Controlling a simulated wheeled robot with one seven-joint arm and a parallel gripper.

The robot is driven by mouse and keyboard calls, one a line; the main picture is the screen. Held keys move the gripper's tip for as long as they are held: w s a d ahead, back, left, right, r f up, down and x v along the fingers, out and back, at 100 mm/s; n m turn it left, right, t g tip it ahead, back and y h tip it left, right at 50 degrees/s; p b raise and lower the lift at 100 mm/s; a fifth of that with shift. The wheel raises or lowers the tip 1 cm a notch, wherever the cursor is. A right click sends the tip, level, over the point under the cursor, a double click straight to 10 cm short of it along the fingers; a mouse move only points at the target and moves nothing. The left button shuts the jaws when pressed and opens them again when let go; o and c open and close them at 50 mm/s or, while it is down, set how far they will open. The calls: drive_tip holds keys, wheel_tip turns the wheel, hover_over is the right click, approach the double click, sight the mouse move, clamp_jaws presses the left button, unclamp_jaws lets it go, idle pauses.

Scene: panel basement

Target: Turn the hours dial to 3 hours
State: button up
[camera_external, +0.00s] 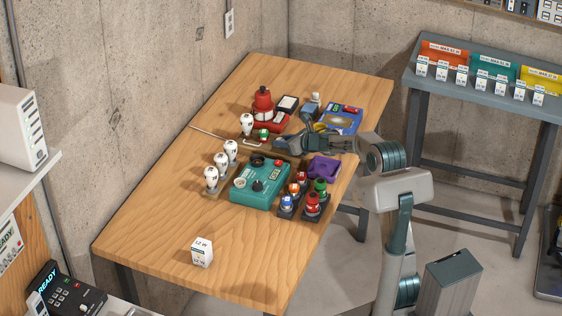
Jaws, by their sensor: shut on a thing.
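A teal box (251,194) stands on the wooden table, with a black knob (258,185), a pale round dial (240,183) and a dark round part (257,160) on top. Which of these is the hours dial, and any setting marks, are too small to tell. My gripper (275,143) reaches in from the right, just behind the teal box in the picture. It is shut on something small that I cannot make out. A small red, white and green piece (263,136) shows beside its tip; I cannot tell whether they touch.
White bulb-shaped pieces (221,160) stand left of the teal box. A red device (263,105) and a blue tray (342,120) are behind. A purple item (324,167) and coloured knobs on dark bases (312,204) are to the right. The table's (160,205) front left is mostly clear, except a white box (202,252).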

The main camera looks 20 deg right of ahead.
drive_tip(key=m+h+b, duration=0.1)
drive_tip(key=b, duration=0.1)
drive_tip(key=m+t+h+b, duration=0.1)
drive_tip(key=b, duration=0.1)
drive_tip(key=a+m+h+b, duration=0.1)
drive_tip(key=b, duration=0.2)
drive_tip(key=shift+s+f+h, duration=0.15)
drive_tip(key=shift+f+h, duration=0.1)
drive_tip(key=shift+h, duration=0.15)
drive_tip(key=shift+d+r+m+t+h+b, duration=0.15)
drive_tip(key=shift+m+t+h+b, duration=0.15)
drive_tip(key=shift+m+h+b, duration=1.1)
drive_tip(key=shift+m+h, duration=0.2)
drive_tip(key=shift+r, duration=0.1)
drive_tip(key=o, duration=1)
drive_tip(key=shift+c, duration=0.2)
drive_tip(key=shift+r, duration=0.1)
drive_tip(key=p+v, duration=0.1)
drive_tip(key=v, duration=1.2)
drive_tip(key=shift+s+a, duration=0.35)
drive_tip(key=shift+a, duration=0.05)
drive_tip(key=shift+r, duration=0.2)
